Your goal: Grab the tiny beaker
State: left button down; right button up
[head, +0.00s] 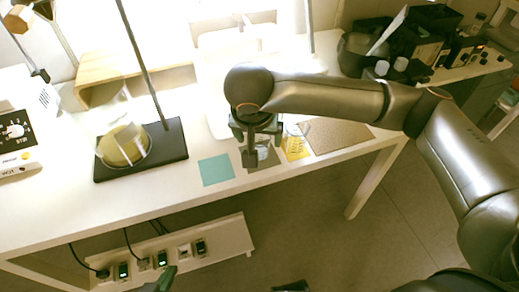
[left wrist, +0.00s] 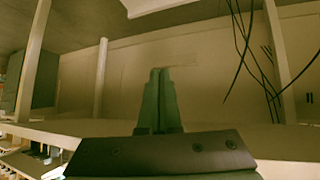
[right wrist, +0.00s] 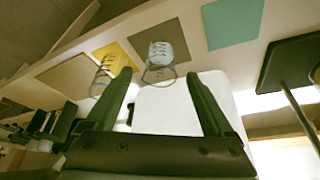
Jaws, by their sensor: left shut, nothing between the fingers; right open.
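Two small clear glass beakers stand near the front edge of the white table. One beaker (head: 262,149) is on a grey mat and also shows in the right wrist view (right wrist: 162,54). The other beaker (head: 295,142) is on a yellow mat and also shows in the right wrist view (right wrist: 103,74). I cannot tell which is the tiny one. My right gripper (right wrist: 159,74) is open, with the grey-mat beaker seen between its fingertips; I cannot tell whether they touch. My left gripper (left wrist: 160,72) is shut and empty, low in front of the table.
A larger glass vessel with yellowish contents (head: 124,147) stands on a black stand base (head: 170,150) at left. A teal mat (head: 216,169) and a brown mat (head: 338,134) lie empty. Black boxes (head: 425,50) crowd the back right.

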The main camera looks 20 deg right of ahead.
aim_at(259, 143)
jog(key=b+x, duration=0.1)
jog(key=x, duration=0.2)
jog(key=shift+r, duration=0.1)
jog(key=shift+x, duration=1.05)
pick_arm(q)
jog(key=w+r, duration=0.1)
jog(key=w+r+t, duration=0.2)
jog(key=shift+w+a+r+m, duration=0.25)
jog(key=shift+w+r+m, duration=0.05)
jog(key=shift+r, duration=0.1)
pick_arm(e)
jog(key=shift+c, duration=0.2)
grip_shut()
